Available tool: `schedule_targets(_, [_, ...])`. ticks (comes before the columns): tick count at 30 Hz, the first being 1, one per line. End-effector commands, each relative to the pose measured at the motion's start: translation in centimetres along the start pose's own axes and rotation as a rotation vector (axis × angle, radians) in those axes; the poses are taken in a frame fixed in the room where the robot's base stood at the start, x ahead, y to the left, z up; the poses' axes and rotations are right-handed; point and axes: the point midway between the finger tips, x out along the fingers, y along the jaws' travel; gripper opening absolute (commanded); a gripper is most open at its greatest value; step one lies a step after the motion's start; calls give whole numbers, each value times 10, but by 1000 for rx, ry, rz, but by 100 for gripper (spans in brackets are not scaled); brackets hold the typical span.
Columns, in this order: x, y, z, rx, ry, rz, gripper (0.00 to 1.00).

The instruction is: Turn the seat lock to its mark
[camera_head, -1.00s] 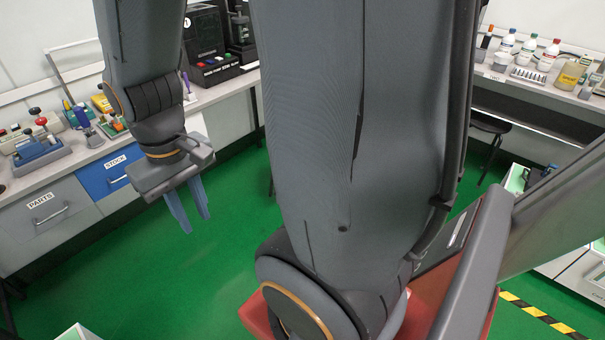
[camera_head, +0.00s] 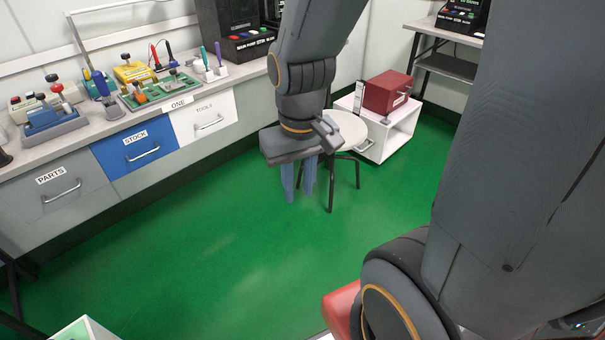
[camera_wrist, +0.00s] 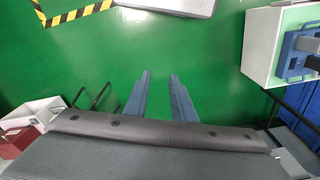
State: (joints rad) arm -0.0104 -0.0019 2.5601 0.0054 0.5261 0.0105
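I cannot make out the seat lock or its mark in either view. Small testers stand on the workbench (camera_head: 98,128) at the left of the head view. They include a blue unit with red and grey knobs (camera_head: 53,120), a yellow device (camera_head: 134,72) and a green board (camera_head: 160,91) with orange parts. My gripper (camera_head: 300,184) hangs over the green floor, right of the bench and apart from it. In the wrist view my gripper (camera_wrist: 160,77) has its two blue fingers apart, with only floor between them.
A round stool (camera_head: 347,128) and a red box (camera_head: 387,92) on a white stand (camera_head: 400,133) are behind my gripper. The floor before the bench is clear. The wrist view shows a striped floor marking (camera_wrist: 75,15).

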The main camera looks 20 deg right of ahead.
Motion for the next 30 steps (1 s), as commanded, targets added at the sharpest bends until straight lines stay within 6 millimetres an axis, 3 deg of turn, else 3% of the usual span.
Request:
schedule_targets(1, [24, 0, -7, 0, 6, 0, 23])
schedule_targets(20, [186, 3, -67, 5, 97, 2, 23])
schedule_targets(30, [275, 10, -117, 56, 180, 6, 23])
